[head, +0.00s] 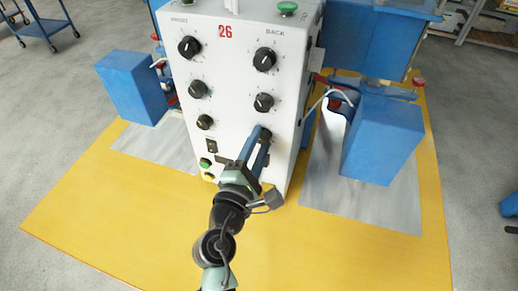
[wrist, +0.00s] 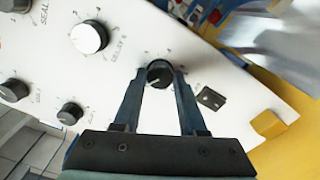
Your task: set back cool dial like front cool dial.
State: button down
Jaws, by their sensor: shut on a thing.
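The white control box (head: 234,60) has a front column of dials on the left and a back column on the right. The front cool dial (head: 204,122) is the lowest black knob on the left; its exact pointer angle is too small to read. My gripper (head: 263,135) is at the lowest knob of the back column. In the wrist view, the back cool dial (wrist: 159,74) sits between the two fingertips of my gripper (wrist: 160,76), which are shut on it. Its pale pointer mark points to the picture's lower left.
Other knobs sit above, including the back middle dial (head: 263,102) and front middle dial (head: 198,89). A black switch (wrist: 210,98) lies just beyond the gripped dial.

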jog(key=m+b, duration=0.4)
jog(key=m, duration=0.2)
jog(key=shift+m, duration=0.3)
dwell(0.4)
jog(key=shift+c, duration=2.4)
grip_release()
jog(key=b+v, duration=0.2)
jog(key=v, duration=1.1)
jog(key=shift+r, duration=0.15)
